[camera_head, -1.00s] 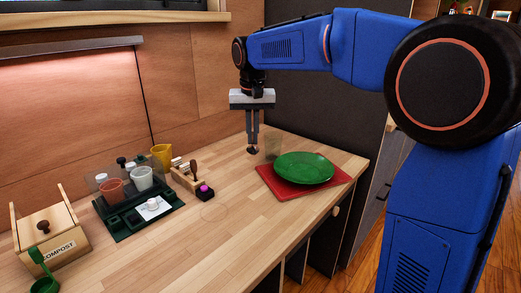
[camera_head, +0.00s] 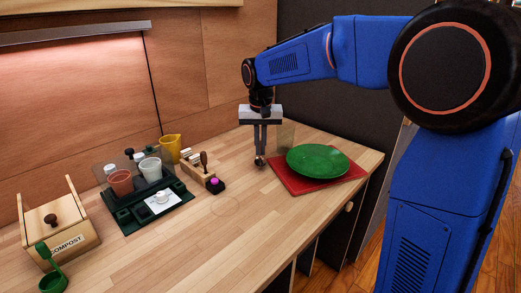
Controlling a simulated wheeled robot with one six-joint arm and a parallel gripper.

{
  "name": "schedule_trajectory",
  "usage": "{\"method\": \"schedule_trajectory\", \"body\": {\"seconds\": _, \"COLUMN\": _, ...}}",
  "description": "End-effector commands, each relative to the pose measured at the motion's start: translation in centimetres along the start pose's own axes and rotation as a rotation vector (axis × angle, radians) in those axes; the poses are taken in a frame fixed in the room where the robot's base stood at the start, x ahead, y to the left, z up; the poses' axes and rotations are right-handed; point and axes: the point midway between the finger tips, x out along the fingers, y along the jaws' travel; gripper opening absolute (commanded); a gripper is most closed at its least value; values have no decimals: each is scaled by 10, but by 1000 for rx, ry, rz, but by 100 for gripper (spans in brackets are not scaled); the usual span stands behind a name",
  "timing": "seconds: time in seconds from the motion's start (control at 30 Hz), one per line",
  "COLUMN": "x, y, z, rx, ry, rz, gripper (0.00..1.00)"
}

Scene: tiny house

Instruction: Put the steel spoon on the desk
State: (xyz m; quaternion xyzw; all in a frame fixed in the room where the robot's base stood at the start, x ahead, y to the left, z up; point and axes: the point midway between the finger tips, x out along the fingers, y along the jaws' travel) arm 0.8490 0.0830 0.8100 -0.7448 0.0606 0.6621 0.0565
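My gripper (camera_head: 260,156) points down over the back of the wooden desk (camera_head: 225,225), left of the green plate. Its two fingers are close together. A small rounded, dark, shiny thing shows at the fingertips and looks like the end of the steel spoon (camera_head: 260,161). The rest of the spoon is hidden or too small to make out. I cannot tell whether it touches the desk. No other spoon is clear in view.
A green plate (camera_head: 318,160) lies on a red mat (camera_head: 297,188), with a clear glass (camera_head: 286,138) behind. On the left stand a compost box (camera_head: 62,232), a green scoop (camera_head: 52,280), a dark green tray (camera_head: 133,223) with cups, and a yellow jug (camera_head: 172,147). The desk's front middle is bare.

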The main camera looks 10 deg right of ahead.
Motion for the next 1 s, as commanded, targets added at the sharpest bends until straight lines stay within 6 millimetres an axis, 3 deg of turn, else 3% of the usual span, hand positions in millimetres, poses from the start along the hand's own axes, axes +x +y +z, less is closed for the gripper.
{"method": "schedule_trajectory", "body": {"seconds": 0.1, "x": 11, "y": 0, "z": 2, "rx": 0, "ry": -1, "rz": 1, "gripper": 0}}
{"method": "schedule_trajectory", "body": {"seconds": 0.47, "x": 14, "y": 0, "z": 2, "rx": 0, "ry": 0, "rz": 0, "gripper": 0}}
{"method": "schedule_trajectory", "body": {"seconds": 0.5, "x": 13, "y": 0, "z": 2, "rx": 0, "ry": 0, "rz": 0, "gripper": 12}}
{"method": "schedule_trajectory", "body": {"seconds": 0.77, "x": 13, "y": 0, "z": 2, "rx": 0, "ry": 0, "rz": 0, "gripper": 13}}
{"method": "schedule_trajectory", "body": {"seconds": 1.0, "x": -2, "y": 0, "z": 1, "rx": 0, "ry": 2, "rz": -1, "gripper": 13}}
